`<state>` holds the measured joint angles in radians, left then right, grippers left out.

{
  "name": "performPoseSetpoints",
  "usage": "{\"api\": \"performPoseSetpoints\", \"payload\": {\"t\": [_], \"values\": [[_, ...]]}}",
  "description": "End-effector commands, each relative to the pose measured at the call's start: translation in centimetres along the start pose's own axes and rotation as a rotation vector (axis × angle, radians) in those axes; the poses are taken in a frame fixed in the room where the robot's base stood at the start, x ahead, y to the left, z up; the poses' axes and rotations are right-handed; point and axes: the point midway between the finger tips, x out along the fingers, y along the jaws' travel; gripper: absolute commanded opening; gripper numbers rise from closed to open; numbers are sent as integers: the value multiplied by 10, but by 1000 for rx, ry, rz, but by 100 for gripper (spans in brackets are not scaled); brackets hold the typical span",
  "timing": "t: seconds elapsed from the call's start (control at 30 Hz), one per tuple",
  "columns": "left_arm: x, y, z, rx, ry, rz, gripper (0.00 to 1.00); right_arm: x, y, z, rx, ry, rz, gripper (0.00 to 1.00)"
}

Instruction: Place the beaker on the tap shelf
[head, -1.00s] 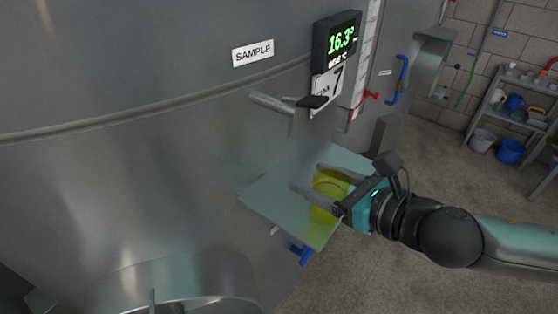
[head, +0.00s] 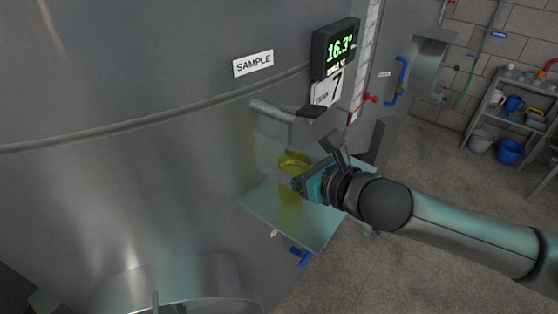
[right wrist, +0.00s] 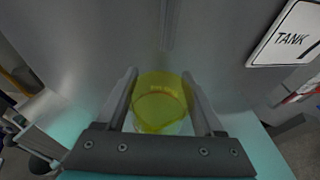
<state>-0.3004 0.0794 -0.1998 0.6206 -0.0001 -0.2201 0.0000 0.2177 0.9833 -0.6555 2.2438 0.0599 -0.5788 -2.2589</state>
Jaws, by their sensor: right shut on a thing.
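The beaker (head: 294,161) is a see-through yellow cup, upright in the head view, close to the tank wall and below the sample tap (head: 272,109). My right gripper (head: 290,178) is shut on it from the right. In the right wrist view the beaker (right wrist: 160,103) sits between the two fingers (right wrist: 160,78). The tap shelf (head: 312,226) is a pale greenish plate on the tank, directly under the beaker in the picture. I cannot tell whether the beaker's base touches it. My left gripper is not in view.
The steel tank (head: 130,190) fills the left, with a SAMPLE label (head: 253,64) and a digital display (head: 336,48). A blue-handled valve (head: 301,257) is under the shelf. A storage rack (head: 515,105) and buckets stand far right. The floor between is clear.

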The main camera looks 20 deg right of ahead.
Motion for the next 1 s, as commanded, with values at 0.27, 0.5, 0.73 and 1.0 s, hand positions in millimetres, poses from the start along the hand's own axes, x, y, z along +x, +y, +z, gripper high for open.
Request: {"api": "performPoseSetpoints", "payload": {"t": [0.27, 0.5, 0.73, 1.0], "values": [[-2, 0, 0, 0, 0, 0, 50, 17, 1, -10, 0, 1, 2, 5], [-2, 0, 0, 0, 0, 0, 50, 17, 1, -10, -2, 0, 2, 5], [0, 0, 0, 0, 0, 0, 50, 17, 1, -13, -2, 0, 1, 77], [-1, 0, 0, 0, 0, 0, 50, 17, 1, -13, -2, 0, 1, 100]]}}
